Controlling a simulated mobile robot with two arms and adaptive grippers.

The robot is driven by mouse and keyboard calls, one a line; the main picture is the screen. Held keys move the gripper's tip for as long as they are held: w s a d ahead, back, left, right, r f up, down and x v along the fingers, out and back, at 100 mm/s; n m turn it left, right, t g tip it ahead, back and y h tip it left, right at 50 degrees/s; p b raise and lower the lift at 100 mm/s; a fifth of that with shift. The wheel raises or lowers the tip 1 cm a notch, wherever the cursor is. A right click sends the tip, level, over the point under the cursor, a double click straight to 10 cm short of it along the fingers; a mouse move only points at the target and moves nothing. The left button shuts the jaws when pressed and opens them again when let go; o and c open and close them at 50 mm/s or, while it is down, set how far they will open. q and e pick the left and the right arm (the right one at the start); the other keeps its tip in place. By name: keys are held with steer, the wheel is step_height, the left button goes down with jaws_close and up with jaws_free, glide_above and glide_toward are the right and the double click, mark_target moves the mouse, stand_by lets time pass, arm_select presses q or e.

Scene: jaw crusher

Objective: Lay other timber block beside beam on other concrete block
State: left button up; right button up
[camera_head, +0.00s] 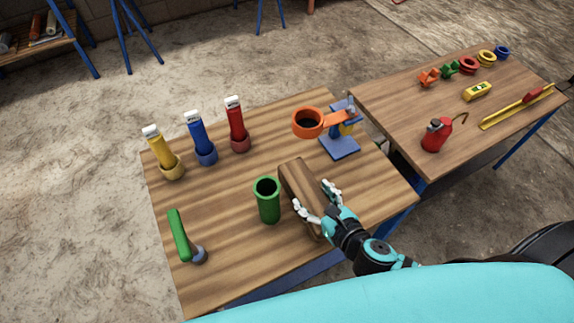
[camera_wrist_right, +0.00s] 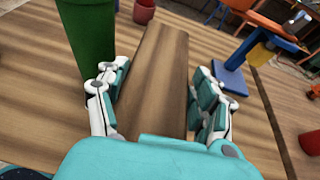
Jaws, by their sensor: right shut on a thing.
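A long brown timber block (camera_head: 297,178) is at the front right of the near wooden table, angled away from me. My right gripper (camera_head: 315,196) straddles its near part with a finger on each long side and is shut on it. In the right wrist view the block (camera_wrist_right: 160,60) runs straight out between the fingers (camera_wrist_right: 158,85). I cannot tell whether it rests on the tabletop or is just clear of it. No concrete block or beam can be made out. My left gripper is out of view.
A green cylinder (camera_head: 268,201) stands close left of the block. An orange ring on a blue stand (camera_head: 340,146) is just beyond it. A second table (camera_head: 400,112) is right.

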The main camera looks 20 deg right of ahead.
glide_toward(289, 163)
steer(key=w+f, duration=0.2)
steer(key=shift+a+f, duration=0.25)
steer(key=shift+f, duration=0.15)
steer(key=w, duration=0.3)
steer(key=w+a+p, duration=0.1)
steer(key=w, duration=0.2)
steer(key=shift+w+a+f, duration=0.2)
steer(key=shift+w+a, duration=0.05)
steer(key=shift+w, duration=0.3)
steer(key=shift+f+b, duration=0.55)
steer(key=shift+f, duration=1.25)
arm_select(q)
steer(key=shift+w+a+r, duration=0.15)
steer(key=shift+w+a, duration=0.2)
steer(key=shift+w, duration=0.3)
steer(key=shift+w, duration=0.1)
arm_select(e)
steer(key=o, duration=1.3)
steer(key=shift+s+f, duration=0.1)
steer(key=shift+f, duration=0.1)
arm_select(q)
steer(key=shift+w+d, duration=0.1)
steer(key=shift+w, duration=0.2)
arm_select(e)
steer(key=shift+o, duration=0.8)
